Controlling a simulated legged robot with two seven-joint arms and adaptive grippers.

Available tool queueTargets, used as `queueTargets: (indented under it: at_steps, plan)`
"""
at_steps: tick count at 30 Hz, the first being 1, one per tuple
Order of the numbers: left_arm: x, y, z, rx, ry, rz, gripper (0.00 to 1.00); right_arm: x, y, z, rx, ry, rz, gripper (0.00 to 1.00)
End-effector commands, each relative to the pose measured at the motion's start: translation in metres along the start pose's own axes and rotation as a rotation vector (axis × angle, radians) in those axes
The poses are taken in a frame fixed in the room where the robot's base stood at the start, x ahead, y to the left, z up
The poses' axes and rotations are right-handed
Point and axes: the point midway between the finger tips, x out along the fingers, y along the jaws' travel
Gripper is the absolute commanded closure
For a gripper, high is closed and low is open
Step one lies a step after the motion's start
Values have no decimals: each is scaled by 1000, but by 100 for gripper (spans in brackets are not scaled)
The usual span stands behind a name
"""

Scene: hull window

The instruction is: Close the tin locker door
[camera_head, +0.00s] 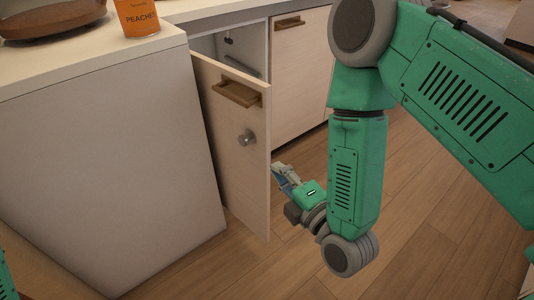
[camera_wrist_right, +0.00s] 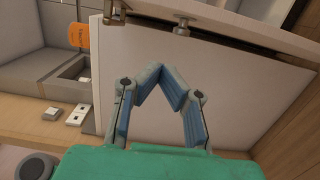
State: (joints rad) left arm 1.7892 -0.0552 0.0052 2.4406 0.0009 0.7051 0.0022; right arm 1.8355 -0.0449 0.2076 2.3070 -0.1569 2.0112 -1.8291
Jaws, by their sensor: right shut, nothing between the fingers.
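The locker door (camera_head: 232,150) is a pale panel standing partly open, swung out from the cabinet beside the counter end. My right gripper (camera_head: 283,174) is low, just right of the door's free edge. In the right wrist view its blue-padded fingers (camera_wrist_right: 163,76) meet at the tips and hold nothing. The door (camera_wrist_right: 220,85) fills much of that view behind them; I cannot tell whether they touch it. My left gripper is not in view.
An orange peaches tin (camera_head: 137,15) stands on the counter (camera_head: 80,60) near its edge, beside a dark-based object (camera_head: 50,18). A closed cabinet front (camera_head: 298,75) stands right of the opening. Wooden floor (camera_head: 420,230) lies clear at lower right.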

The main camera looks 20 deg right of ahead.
Motion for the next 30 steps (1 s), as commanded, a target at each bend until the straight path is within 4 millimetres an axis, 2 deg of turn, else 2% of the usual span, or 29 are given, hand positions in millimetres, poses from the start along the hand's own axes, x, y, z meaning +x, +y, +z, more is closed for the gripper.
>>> queueTargets:
  at_steps: [6,9,16,21,30]
  plan:
    - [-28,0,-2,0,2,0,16,25,8,-5,-5,5,4,100]
    - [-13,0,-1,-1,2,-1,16,49,2,-3,1,-1,6,100]
    - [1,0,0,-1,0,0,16,97,0,-1,3,-2,3,100]
    - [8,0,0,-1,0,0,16,102,0,24,2,-3,0,100]
    - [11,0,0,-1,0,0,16,106,2,35,-1,2,-2,100]
